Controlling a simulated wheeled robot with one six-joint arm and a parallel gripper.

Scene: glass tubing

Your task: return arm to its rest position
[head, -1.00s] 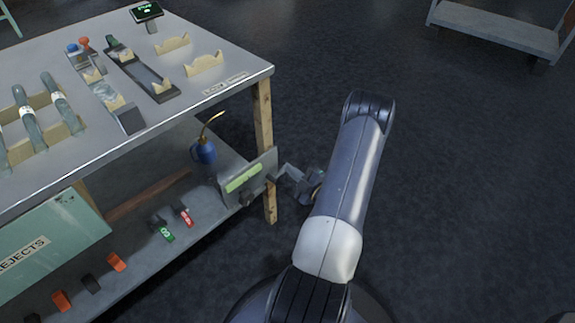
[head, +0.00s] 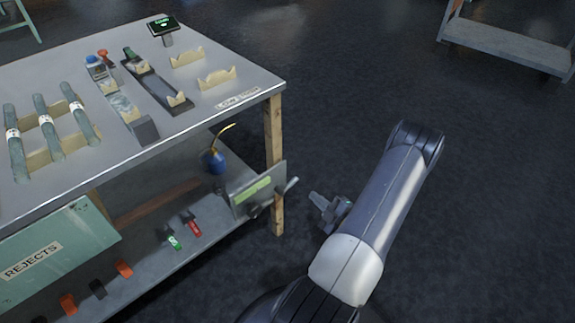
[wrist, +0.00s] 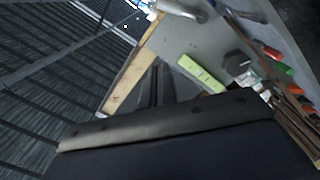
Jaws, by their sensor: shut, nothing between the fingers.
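My arm (head: 380,210) reaches up and to the right over the dark floor in the head view. My gripper (head: 320,203) is a small grey shape at the left of the arm, beside the table's right end. It is shut and empty, a gap apart from the grey panel with a green label (head: 254,197) and its lever (head: 287,190). In the wrist view the dark fingers of my gripper (wrist: 157,85) stick up behind the dark wrist housing, and the green label (wrist: 203,74) shows to their right.
The metal table (head: 235,112) holds glass tubes (head: 46,123), wooden V-supports (head: 217,77) and a small display (head: 163,26). Its lower shelf bears a blue oil can (head: 214,161), coloured clips and a REJECTS bin (head: 60,252). A low cart (head: 505,45) stands far right; the floor between is clear.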

